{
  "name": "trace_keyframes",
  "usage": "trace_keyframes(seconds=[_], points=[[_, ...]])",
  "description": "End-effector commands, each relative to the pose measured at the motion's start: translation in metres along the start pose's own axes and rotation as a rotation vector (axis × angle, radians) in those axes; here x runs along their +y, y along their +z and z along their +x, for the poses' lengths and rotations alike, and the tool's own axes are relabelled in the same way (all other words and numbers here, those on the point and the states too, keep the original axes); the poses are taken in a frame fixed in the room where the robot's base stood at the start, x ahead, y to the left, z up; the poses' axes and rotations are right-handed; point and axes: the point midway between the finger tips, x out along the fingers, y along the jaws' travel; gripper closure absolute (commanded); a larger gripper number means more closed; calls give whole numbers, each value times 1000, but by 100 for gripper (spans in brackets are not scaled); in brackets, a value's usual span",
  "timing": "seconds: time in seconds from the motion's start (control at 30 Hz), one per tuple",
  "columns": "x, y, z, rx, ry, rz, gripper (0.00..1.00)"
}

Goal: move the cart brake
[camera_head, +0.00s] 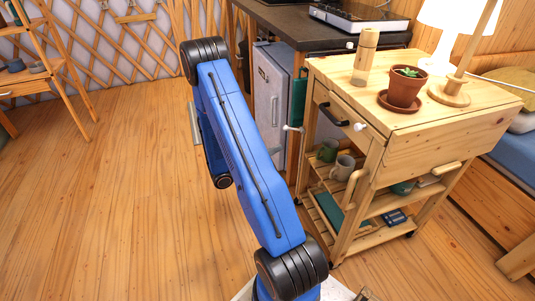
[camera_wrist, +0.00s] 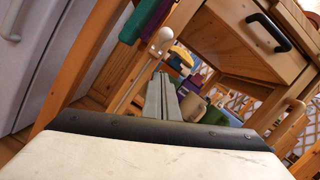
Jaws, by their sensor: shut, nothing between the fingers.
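The wooden cart (camera_head: 440,137) stands at the right in the head view. A thin lever with a pale rounded knob, which looks like the cart brake (camera_head: 293,128), stands at the cart's left side. In the wrist view the brake's knob (camera_wrist: 161,40) is just beyond and slightly above my fingertips, with its rod running down to the left. My gripper (camera_wrist: 161,82) is shut and empty, its grey fingers together and pointing toward the lever. I cannot tell whether they touch it. In the head view my fingers are hidden behind my blue arm.
The cart top holds a potted plant (camera_head: 405,87), a bottle (camera_head: 365,57) and a lamp (camera_head: 449,92). A black drawer handle (camera_head: 333,115) faces left. Mugs (camera_head: 342,168) sit on its shelf. A grey cabinet (camera_head: 270,97) stands behind. The floor (camera_head: 120,190) at left is clear.

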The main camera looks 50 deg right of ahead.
Motion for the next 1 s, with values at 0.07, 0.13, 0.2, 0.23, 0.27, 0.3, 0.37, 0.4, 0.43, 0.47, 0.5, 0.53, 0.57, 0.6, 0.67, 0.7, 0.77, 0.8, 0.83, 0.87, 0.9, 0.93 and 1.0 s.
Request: trace_keyframes(seconds=[0.07, 0.13, 0.2, 0.23, 0.27, 0.3, 0.37, 0.4, 0.43, 0.47, 0.5, 0.53, 0.57, 0.6, 0.67, 0.7, 0.77, 0.8, 0.83, 0.87, 0.9, 0.93, 1.0], points=[[-1, 0, 13, 1, -3, 0, 100], [-1, 0, 24, 1, -3, 1, 100], [-1, 0, 34, 2, -3, 1, 100], [-1, 5, 35, 1, -1, 4, 100], [0, 10, 35, 0, 0, 4, 100], [0, 15, 36, 0, 0, 5, 100], [0, 22, 38, 0, 0, 4, 100], [0, 26, 38, 0, 0, 4, 100], [0, 28, 39, 0, 0, 4, 100], [0, 31, 40, 1, 0, 4, 100], [0, 33, 40, 1, 0, 3, 100], [0, 35, 41, 1, 0, 2, 100], [0, 36, 41, 1, 0, 2, 100], [0, 38, 41, 0, 0, 2, 100], [0, 39, 41, 0, 0, 2, 100], [0, 39, 42, 0, 0, 1, 100], [0, 39, 42, 0, 0, 1, 100], [0, 39, 42, 0, 0, 1, 100], [0, 39, 42, 0, 0, 1, 100], [0, 39, 41, 0, 0, 1, 100], [0, 39, 41, 0, 0, 1, 100], [0, 39, 41, 0, 0, 1, 100], [0, 39, 41, 1, 0, 1, 100]])
